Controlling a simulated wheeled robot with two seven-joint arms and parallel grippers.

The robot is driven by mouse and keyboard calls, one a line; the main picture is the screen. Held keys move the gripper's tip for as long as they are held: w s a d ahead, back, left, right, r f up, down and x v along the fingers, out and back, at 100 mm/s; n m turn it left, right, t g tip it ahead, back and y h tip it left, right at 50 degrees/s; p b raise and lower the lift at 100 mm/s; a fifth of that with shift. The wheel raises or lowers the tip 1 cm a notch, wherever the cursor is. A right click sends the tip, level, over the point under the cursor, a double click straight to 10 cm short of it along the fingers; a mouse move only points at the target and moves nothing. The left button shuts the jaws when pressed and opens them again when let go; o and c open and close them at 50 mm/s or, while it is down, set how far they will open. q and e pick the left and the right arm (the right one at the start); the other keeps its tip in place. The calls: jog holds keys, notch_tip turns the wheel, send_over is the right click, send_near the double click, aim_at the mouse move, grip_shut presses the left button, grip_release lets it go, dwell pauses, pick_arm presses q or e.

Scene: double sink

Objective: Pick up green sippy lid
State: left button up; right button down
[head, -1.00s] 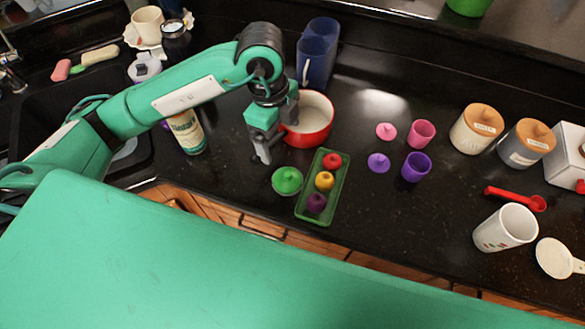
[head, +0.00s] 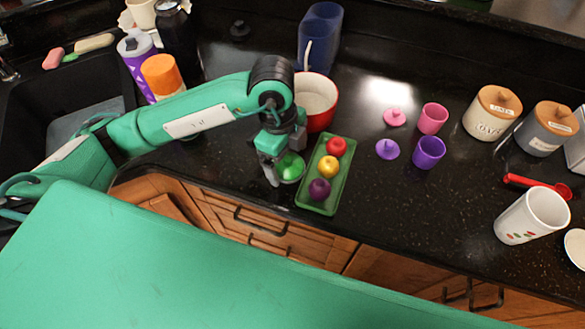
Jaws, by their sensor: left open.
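The green sippy lid (head: 291,168) lies on the black counter close to the front edge, just left of the green tray (head: 334,192). My left gripper (head: 277,176) is open, pointing down right at the lid's left side and covering part of it. I cannot tell whether the fingers touch the lid. My right gripper is out of view.
The tray holds red, yellow and purple fruit-like pieces. A red pot (head: 322,112) stands behind my gripper, with a blue holder (head: 321,40) farther back. Pink (head: 395,117) and purple (head: 387,149) lids and two cups lie right.

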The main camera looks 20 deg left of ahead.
pick_arm(q)
jog(key=shift+f, duration=0.35)
jog(key=shift+d, duration=0.15)
jog(key=shift+s, duration=0.1)
jog(key=c, duration=1.1)
jog(key=shift+o, duration=0.2)
jog(key=shift+r, duration=0.15)
